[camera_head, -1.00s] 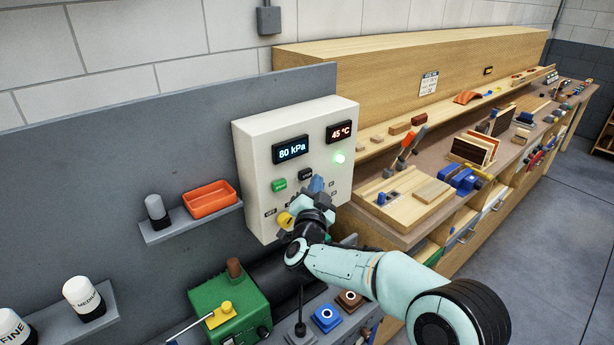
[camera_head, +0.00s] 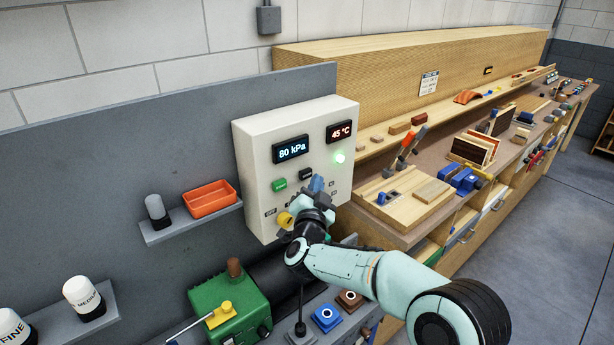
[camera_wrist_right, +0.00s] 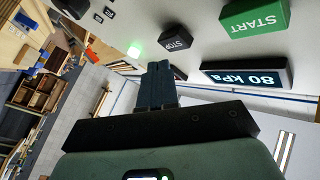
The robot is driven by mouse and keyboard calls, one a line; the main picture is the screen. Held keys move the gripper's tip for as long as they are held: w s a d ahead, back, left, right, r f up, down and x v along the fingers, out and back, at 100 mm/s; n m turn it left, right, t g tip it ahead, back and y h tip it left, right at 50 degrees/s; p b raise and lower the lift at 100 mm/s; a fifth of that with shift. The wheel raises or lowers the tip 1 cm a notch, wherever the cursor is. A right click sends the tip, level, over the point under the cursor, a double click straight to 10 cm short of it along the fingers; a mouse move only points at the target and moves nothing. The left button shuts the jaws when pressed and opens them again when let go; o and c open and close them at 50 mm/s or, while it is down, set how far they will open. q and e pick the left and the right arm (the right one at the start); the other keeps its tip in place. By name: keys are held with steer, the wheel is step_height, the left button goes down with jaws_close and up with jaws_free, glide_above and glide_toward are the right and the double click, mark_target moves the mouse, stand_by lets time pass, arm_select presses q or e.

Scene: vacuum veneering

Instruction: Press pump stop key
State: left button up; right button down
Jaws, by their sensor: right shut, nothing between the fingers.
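The black STOP key (camera_head: 305,174) sits on the cream control box (camera_head: 256,140), right of the green START key (camera_head: 279,185). In the right wrist view the STOP key (camera_wrist_right: 177,42) reads upside down. My right gripper (camera_head: 316,183) is shut and empty, its blue-grey fingers pointing at the box face just beside and below the key. In the wrist view the fingertips (camera_wrist_right: 157,68) are close to the key, and a small gap seems to separate them. The display (camera_head: 291,149) reads 80 kPa. My left gripper is not in view.
A yellow knob (camera_head: 285,220) is low on the box beside my right wrist. A lit green lamp (camera_head: 339,157) and a 45 °C display (camera_head: 339,131) are at the upper right. A green pump unit (camera_head: 225,304) stands below, and an orange tray (camera_head: 209,199) is to the left.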

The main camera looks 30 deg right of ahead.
steer(key=shift+w, duration=0.15)
stand_by(0.5)
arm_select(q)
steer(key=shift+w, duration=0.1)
arm_select(e)
steer(key=shift+w, duration=0.3)
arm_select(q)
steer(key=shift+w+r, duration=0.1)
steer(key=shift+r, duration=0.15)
arm_select(e)
steer(key=shift+w+a, duration=0.1)
steer(key=shift+w, duration=0.4)
stand_by(0.4)
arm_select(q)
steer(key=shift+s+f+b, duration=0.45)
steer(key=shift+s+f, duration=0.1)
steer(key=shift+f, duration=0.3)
arm_select(e)
steer(key=shift+s, duration=1)
